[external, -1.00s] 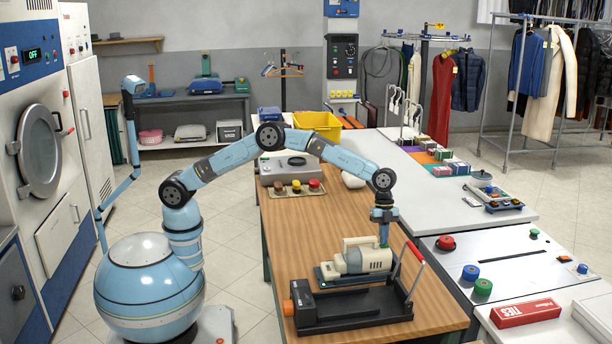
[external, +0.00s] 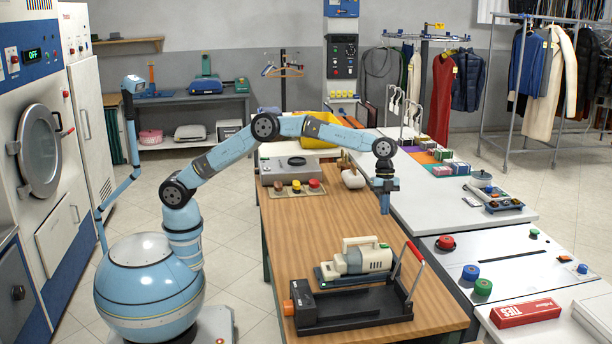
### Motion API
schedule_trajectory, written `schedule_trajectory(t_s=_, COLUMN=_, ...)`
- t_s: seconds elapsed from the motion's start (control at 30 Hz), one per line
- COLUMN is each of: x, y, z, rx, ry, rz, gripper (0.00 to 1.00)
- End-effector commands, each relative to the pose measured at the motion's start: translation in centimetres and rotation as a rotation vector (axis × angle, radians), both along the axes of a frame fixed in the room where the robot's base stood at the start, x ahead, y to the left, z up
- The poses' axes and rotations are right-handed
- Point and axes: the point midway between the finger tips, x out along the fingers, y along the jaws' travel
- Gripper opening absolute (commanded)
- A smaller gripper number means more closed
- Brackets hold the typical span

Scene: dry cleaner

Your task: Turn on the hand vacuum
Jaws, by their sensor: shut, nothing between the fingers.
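The hand vacuum (external: 362,259) is a cream and grey body with a top handle, resting on a dark base on the wooden table, behind a black device with a red-tipped lever. My gripper (external: 385,211) points down in the air above and behind the right end of the vacuum. It is shut and empty, and it looks clear of the vacuum. I cannot make out the vacuum's switch or whether it is on at this size.
The black device (external: 350,309) with its raised red lever (external: 415,252) stands in front of the vacuum. The wooden table (external: 290,245) is bare to the vacuum's left.

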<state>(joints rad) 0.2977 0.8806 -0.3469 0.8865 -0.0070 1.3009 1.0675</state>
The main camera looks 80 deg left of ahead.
Motion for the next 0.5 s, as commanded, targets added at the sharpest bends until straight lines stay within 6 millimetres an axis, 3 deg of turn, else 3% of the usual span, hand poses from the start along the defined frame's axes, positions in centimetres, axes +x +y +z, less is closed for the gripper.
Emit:
schedule_trajectory(t_s=0.2, x=-0.1, y=0.6, z=2.2, rx=0.000, ry=0.000, rz=0.000, gripper=0.00)
schedule_trajectory(t_s=0.5, x=-0.1, y=0.7, z=2.6, rx=0.000, ry=0.000, rz=-0.001, gripper=0.00)
